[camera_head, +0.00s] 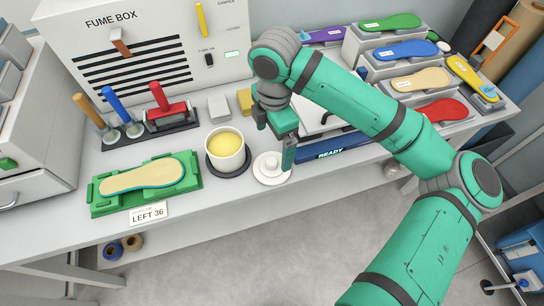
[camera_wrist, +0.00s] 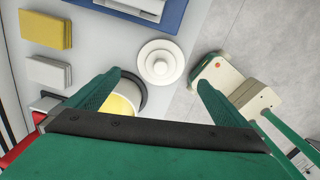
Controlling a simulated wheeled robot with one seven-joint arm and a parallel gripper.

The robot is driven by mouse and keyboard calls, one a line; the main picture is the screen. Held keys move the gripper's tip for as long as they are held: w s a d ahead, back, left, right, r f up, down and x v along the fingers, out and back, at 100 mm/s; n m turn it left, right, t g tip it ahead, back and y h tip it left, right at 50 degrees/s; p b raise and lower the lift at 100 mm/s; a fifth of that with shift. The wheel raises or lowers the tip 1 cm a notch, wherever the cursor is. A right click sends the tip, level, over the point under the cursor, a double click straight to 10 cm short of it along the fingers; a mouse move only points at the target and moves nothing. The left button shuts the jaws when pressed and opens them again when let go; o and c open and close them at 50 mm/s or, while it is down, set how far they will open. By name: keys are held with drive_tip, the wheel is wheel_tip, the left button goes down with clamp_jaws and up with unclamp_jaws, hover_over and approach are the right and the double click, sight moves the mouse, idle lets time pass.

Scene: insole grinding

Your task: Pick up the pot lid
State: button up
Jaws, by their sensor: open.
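The white round pot lid (camera_head: 271,168) lies knob up on the table near its front edge, just right of the pot. It also shows whole in the wrist view (camera_wrist: 160,62), centred a little ahead of the fingertips. The white pot (camera_head: 226,163) stands uncovered on a dark round base with yellow contents inside. In the wrist view, my left finger partly hides the pot (camera_wrist: 125,98). My gripper (camera_head: 276,142) is open and empty above the lid, fingers pointing down. In the wrist view, its fingers (camera_wrist: 160,82) are spread, with the lid between and beyond them.
A blue-fronted unit marked READY (camera_head: 330,151) stands close right of the lid. A green tray with an insole (camera_head: 142,178) lies left of the pot. A red-handled tool (camera_head: 168,108) and yellow block (camera_head: 245,100) stand behind. Colored insoles sit on grey stands at right.

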sight(273, 161)
wheel_tip(273, 161, down, 5)
drive_tip(key=shift+w, duration=0.1)
drive_tip(key=shift+f, duration=2.65)
drive_tip(key=c, duration=0.9)
